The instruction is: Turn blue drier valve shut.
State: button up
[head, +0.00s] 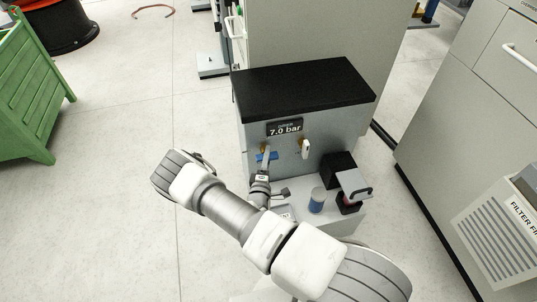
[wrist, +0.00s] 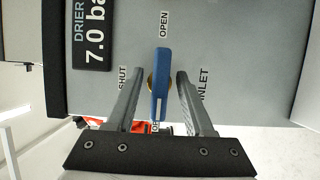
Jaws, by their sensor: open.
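The blue drier valve handle (wrist: 161,85) is on the grey front panel of a cabinet, over a brass fitting. Its long axis lines up with the OPEN label (wrist: 164,25); the SHUT label (wrist: 123,78) is to its left in the wrist view. My gripper (wrist: 159,74) is open, one finger on each side of the handle, with visible gaps and no clear contact. In the head view the blue handle (head: 273,155) shows partly behind my gripper (head: 265,161).
A display (head: 285,129) reads 7.0 bar above the valve. A white-handled valve (head: 306,149) is to the right. A blue-grey cylinder (head: 317,201) and a black-and-grey device (head: 352,187) stand on the ledge below.

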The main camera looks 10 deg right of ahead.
jog(key=shift+c, duration=0.3)
grip_shut()
jog(key=shift+r+m, duration=0.1)
jog(key=shift+m, duration=0.2)
jog(key=shift+r+m+g+y+p, duration=0.1)
jog(key=shift+m+g+y+p, duration=0.4)
jog(key=shift+m+p, duration=0.6)
jog(key=m+y+p, duration=0.1)
jog(key=m, duration=0.1)
jog(key=m+g+y+p, duration=0.1)
jog(key=m, duration=0.1)
jog(key=shift+d+m, duration=0.1)
jog(key=shift+m, duration=0.2)
jog(key=m+g+y+p, duration=0.1)
jog(key=m+p, duration=0.1)
jog(key=m, duration=0.1)
jog(key=shift+y, duration=0.4)
jog(key=m+y+p, duration=0.1)
jog(key=m+y, duration=0.1)
jog(key=shift+m, duration=0.4)
jog(key=shift+f, duration=0.2)
